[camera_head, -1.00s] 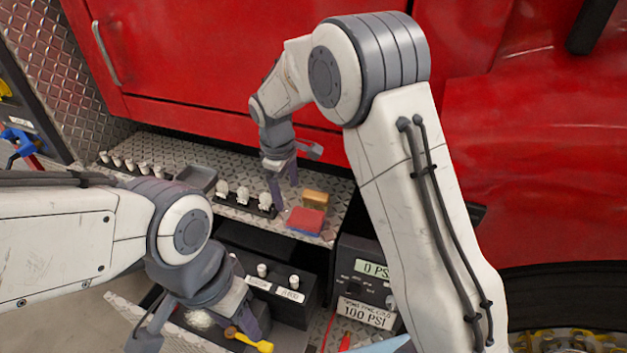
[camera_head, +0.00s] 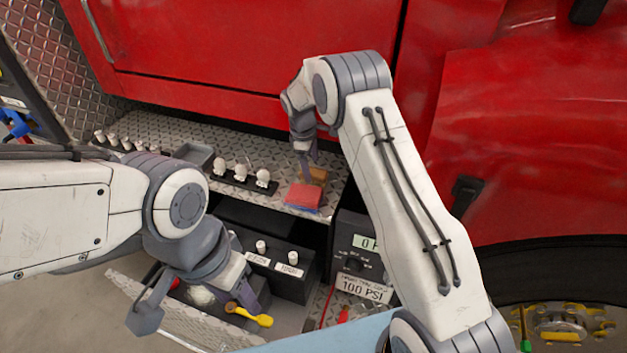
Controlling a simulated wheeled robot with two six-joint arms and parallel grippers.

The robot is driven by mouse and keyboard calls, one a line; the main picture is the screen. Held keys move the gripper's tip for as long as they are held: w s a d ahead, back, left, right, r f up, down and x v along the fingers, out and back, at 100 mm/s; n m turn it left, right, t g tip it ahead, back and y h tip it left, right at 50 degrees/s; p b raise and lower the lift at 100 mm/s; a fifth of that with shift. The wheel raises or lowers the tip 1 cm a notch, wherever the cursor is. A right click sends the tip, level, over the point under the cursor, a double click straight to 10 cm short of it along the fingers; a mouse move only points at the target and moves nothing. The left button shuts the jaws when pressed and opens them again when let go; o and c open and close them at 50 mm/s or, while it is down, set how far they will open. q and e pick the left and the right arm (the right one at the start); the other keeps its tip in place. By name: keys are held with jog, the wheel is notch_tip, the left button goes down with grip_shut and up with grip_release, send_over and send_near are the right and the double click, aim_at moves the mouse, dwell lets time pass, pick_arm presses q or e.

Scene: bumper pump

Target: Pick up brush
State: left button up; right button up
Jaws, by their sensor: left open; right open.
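A red block with a blue underside (camera_head: 303,196), which may be the brush, lies on the metal tread-plate shelf (camera_head: 160,130). A tan block (camera_head: 318,176) lies just behind it, partly hidden by my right gripper. My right gripper (camera_head: 308,166) is open, pointing down over the two blocks; I cannot tell whether it touches either. My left gripper (camera_head: 203,308) is open over the drawer at lower left. A yellow-handled tool with a round brown end (camera_head: 250,315) lies beside its right finger, and a whitish round thing (camera_head: 201,296) sits between its fingers.
White bulbs (camera_head: 241,173) stand in a holder left of the blocks, with a grey tray (camera_head: 194,154) behind. A pressure gauge box (camera_head: 352,262) is below the shelf's right end. The red truck panel (camera_head: 240,50) rises behind.

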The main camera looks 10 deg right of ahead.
aim_at(313, 171)
jog(key=f+b, duration=0.1)
jog(key=f, duration=0.1)
jog(key=d+f+b, duration=0.1)
jog(key=f, duration=0.1)
jog(key=shift+w+b, duration=0.3)
jog(key=shift+f, duration=0.3)
grip_shut()
dwell(0.4)
